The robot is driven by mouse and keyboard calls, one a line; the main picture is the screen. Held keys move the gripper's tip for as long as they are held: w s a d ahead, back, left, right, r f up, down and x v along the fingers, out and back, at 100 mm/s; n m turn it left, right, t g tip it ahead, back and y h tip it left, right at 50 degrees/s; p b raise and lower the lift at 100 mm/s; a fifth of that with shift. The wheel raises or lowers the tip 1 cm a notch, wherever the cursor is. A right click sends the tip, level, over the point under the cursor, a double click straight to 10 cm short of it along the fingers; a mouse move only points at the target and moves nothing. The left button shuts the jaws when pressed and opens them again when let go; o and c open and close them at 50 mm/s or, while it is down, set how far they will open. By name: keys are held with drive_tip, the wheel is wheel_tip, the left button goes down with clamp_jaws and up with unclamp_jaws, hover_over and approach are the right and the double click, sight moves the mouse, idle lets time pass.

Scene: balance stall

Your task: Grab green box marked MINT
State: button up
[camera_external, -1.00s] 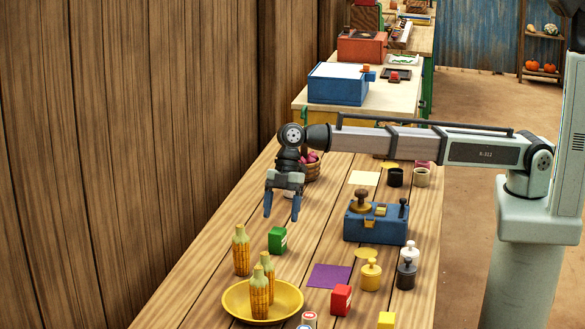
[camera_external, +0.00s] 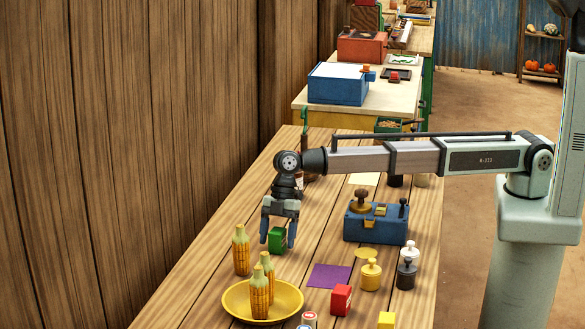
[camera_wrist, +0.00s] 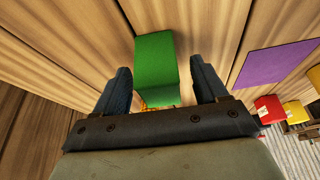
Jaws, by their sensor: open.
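The green box (camera_external: 277,241) stands upright on the wooden table, in front of the wall and near the corn. Its lettering is not legible here. My gripper (camera_external: 278,236) is open, pointing down over the green box, with its fingers partly in front of the box's upper part. In the wrist view the green box (camera_wrist: 156,62) lies between and just beyond the two fingers of my gripper (camera_wrist: 163,85). Gaps show on both sides of the box. I cannot tell whether the fingertips reach below its top.
Bare table lies between.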

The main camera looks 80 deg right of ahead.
drive_tip(key=shift+c, duration=0.3)
drive_tip(key=c, duration=1)
drive_tip(key=shift+r, duration=0.15)
